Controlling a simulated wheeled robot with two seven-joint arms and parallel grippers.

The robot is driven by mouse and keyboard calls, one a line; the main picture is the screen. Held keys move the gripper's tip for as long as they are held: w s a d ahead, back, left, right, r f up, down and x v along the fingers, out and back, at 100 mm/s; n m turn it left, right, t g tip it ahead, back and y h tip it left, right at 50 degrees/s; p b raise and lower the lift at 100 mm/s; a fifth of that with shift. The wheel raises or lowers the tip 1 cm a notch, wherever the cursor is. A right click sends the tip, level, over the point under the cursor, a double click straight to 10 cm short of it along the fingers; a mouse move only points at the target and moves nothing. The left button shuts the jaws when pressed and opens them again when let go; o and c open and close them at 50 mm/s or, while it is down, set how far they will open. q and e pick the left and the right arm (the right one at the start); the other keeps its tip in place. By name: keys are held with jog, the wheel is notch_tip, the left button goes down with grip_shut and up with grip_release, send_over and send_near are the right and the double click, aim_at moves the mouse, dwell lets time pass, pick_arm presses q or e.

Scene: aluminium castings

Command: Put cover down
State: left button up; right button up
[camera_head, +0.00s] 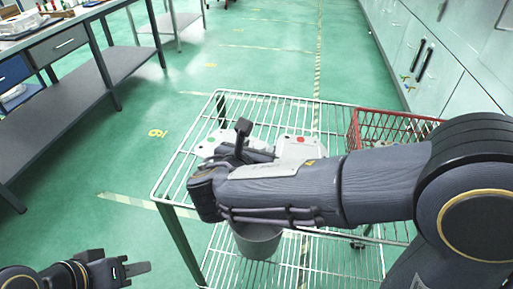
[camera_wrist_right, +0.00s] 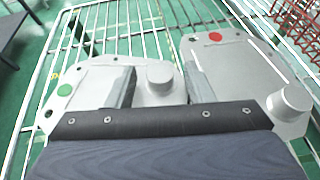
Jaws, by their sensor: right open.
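A light-grey cast cover with a green dot (camera_wrist_right: 84,77) lies on the wire rack, at the left of the right wrist view. It also shows beyond my right gripper in the head view (camera_head: 208,146). A second grey casting with a red dot (camera_wrist_right: 238,66) lies to its right; it shows in the head view too (camera_head: 299,148). My right gripper (camera_wrist_right: 160,88) is open, its two fingers either side of the round boss of the green-dot cover. Contact cannot be told. My left gripper (camera_head: 128,269) is at the lower left of the head view, away from the rack, with nothing visible in it.
The white wire rack (camera_head: 172,185) carries both castings. A red wire basket (camera_head: 392,124) stands on its right side. A grey bucket (camera_head: 258,242) shows below my right arm. A workbench (camera_head: 60,38) is at the left, cabinets (camera_head: 425,55) at the right.

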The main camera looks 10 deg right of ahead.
jog(key=p+v, duration=0.2)
jog(key=v, duration=1)
jog(key=shift+a, duration=0.1)
